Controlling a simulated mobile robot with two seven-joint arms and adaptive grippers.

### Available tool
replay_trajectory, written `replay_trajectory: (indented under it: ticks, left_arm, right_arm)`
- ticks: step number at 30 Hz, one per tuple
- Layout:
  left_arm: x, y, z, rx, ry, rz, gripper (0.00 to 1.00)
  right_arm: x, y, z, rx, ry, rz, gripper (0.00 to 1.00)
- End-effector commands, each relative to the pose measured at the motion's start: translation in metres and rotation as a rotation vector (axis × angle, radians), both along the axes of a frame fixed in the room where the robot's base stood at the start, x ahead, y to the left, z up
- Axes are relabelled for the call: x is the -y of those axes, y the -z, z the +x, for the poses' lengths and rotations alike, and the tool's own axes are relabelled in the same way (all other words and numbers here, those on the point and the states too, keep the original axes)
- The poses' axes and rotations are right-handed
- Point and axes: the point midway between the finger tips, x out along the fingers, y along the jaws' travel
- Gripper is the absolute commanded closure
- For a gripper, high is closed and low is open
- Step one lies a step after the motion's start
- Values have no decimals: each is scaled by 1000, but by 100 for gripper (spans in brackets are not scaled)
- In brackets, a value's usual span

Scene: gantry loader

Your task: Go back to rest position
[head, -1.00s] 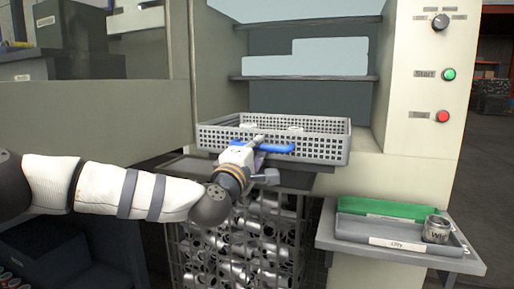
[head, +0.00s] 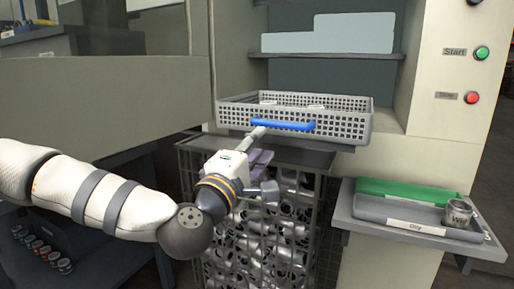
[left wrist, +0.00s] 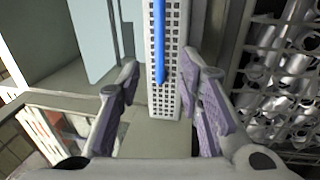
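A grey mesh basket (head: 355,127) with a blue handle (head: 284,125) on its front sits in the opening of the machine. My left gripper (head: 259,148) is in front of and below the basket, near the left end of the handle. In the left wrist view, its two purple-padded fingers (left wrist: 163,70) are spread apart with nothing held. The blue handle (left wrist: 159,40) and the basket wall (left wrist: 174,50) show in the gap beyond the fingers. My right gripper is in neither view now.
A wire cage (head: 255,235) full of metal parts stands just below my left gripper. A shelf (head: 420,245) at right holds a green tray (head: 395,192), a grey tray (head: 385,211) and a metal can (head: 458,213). Start (head: 482,53) and red (head: 472,98) buttons are at the upper right.

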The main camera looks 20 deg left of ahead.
Motion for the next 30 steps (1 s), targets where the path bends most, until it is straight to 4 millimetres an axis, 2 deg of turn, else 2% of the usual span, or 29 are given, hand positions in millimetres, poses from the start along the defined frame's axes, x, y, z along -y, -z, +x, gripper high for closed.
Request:
replay_trajectory:
  ticks: [4,15,17,20,23,24,26,27,29,30]
  left_arm:
    - [0,1,-8,1,0,0,67]
    - [0,1,-8,0,1,0,67]
    - [5,8,-8,-17,12,13,67]
    - [30,51,-16,-125,78,95,67]
    - [68,131,-43,-318,205,246,67]
    - [80,165,-61,-401,261,312,67]
    - [94,214,-93,-523,351,410,67]
    - [100,245,-118,-605,412,476,67]
    - [105,287,-161,-723,507,574,67]
    - [104,312,-192,-803,572,639,67]
  right_arm:
    - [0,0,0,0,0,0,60]
    - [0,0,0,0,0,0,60]
    - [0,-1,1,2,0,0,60]
    - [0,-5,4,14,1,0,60]
    - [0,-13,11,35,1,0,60]
    - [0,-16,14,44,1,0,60]
    - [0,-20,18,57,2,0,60]
    - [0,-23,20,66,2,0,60]
    - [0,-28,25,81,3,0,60]
    - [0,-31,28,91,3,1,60]
